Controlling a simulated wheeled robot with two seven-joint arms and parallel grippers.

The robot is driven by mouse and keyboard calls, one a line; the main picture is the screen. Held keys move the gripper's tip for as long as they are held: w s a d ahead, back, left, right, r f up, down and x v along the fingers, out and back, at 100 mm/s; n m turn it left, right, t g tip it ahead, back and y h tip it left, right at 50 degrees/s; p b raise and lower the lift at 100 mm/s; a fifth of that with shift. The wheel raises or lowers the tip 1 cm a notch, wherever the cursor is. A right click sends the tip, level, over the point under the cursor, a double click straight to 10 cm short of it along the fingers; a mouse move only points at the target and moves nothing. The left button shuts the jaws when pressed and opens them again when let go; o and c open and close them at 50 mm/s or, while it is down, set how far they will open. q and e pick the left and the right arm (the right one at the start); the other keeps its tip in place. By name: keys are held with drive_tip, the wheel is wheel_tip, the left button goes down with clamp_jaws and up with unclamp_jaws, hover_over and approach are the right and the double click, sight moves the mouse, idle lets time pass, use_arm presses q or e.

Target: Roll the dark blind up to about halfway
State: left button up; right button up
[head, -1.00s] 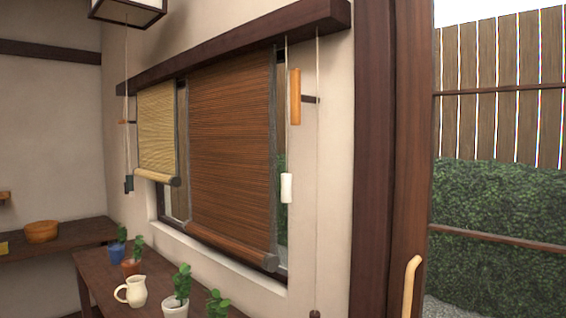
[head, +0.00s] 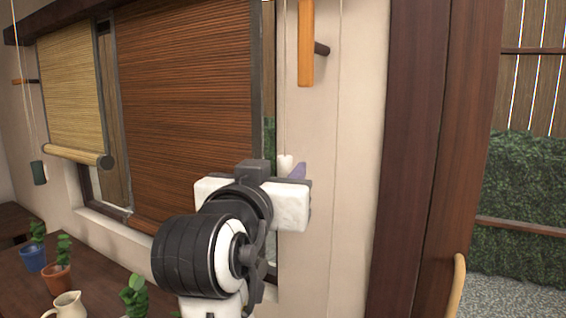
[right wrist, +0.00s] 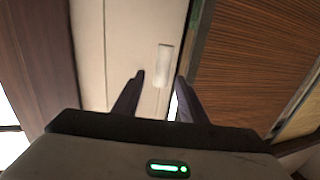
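The dark brown slatted blind (head: 185,105) hangs far down over the right part of the window; my right arm hides its lower right corner. It also shows in the right wrist view (right wrist: 255,70). A white pull (head: 285,161) hangs on a thin cord right of this blind, partly hidden behind my right gripper (head: 290,171). In the right wrist view the white pull (right wrist: 164,58) appears between and just beyond the fingertips of my open gripper (right wrist: 161,77). I see no contact. My left gripper is out of view.
A wooden piece (head: 305,45) hangs above the white pull near a dark peg (head: 321,48). A second cord hangs to its right. A pale blind (head: 72,95) is on the left. Potted plants and a cream jug (head: 66,306) stand on a table (head: 95,285) below.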

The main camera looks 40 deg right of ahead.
sight(283, 168)
drive_tip(key=shift+x, duration=2.15)
drive_tip(key=shift+w, duration=0.1)
clamp_jaws()
